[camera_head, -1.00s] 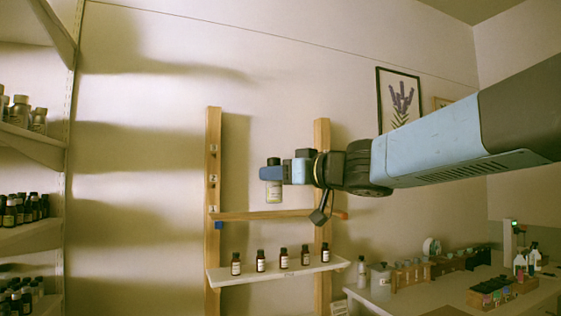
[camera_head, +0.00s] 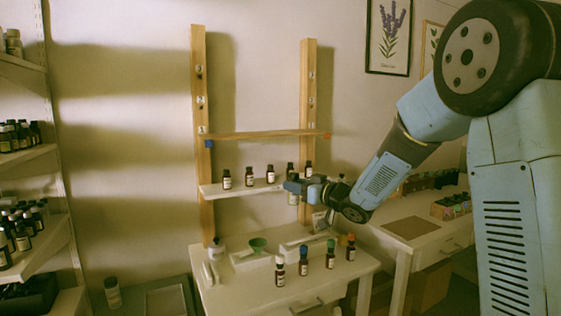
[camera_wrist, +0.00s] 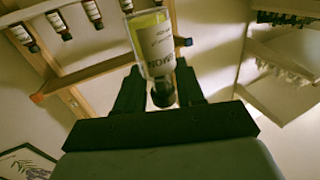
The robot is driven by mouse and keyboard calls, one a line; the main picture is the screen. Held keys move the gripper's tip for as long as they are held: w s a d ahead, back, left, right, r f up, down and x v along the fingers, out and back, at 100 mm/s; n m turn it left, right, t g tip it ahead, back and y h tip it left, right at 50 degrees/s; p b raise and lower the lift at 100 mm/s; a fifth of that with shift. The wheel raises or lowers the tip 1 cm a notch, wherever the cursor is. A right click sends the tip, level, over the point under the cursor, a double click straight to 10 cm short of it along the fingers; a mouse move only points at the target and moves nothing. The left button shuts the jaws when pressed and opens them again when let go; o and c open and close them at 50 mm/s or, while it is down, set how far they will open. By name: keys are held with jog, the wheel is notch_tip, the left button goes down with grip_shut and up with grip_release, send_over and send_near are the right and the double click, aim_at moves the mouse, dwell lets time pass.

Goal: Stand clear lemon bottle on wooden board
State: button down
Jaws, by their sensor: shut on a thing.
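The clear lemon bottle (camera_wrist: 152,42) has a pale label, yellowish liquid and a dark cap. My gripper (camera_wrist: 160,84) is shut on it around the cap end. In the head view, my gripper (camera_head: 292,187) is in front of the right end of the white shelf, with the bottle (camera_head: 293,199) small and partly hidden below it. A thin wooden board (camera_head: 262,136) spans two upright posts above that shelf, with a blue end at left and a red end at right. It is bare and above my gripper. It also shows in the wrist view (camera_wrist: 90,72).
Several dark bottles (camera_head: 249,176) stand on the white shelf (camera_head: 232,191). Several colour-capped bottles (camera_head: 304,261) stand on the table below (camera_head: 240,297). A brown flat panel (camera_head: 412,228) lies on the right-hand table. Stocked shelves (camera_head: 40,160) line the left.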

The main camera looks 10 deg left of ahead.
jog(key=w+d+f+m+t+h, duration=0.25)
jog(key=w+d+f, duration=0.25)
jog(key=d+f, duration=0.45)
jog(key=s+d+f+m+t+h, duration=0.2)
jog(key=d+f+h, duration=0.3)
jog(key=d+f, duration=0.6)
jog(key=s+d+f+m+t+h, duration=0.2)
jog(key=d+f+m+h, duration=0.3)
jog(key=d+f, duration=0.6)
notch_tip(320, 180, down, 6)
jog(key=shift+d+r+h, duration=0.15)
jog(key=shift+d+h, duration=0.15)
jog(key=shift+h, duration=0.35)
jog(key=shift+m+t, duration=0.25)
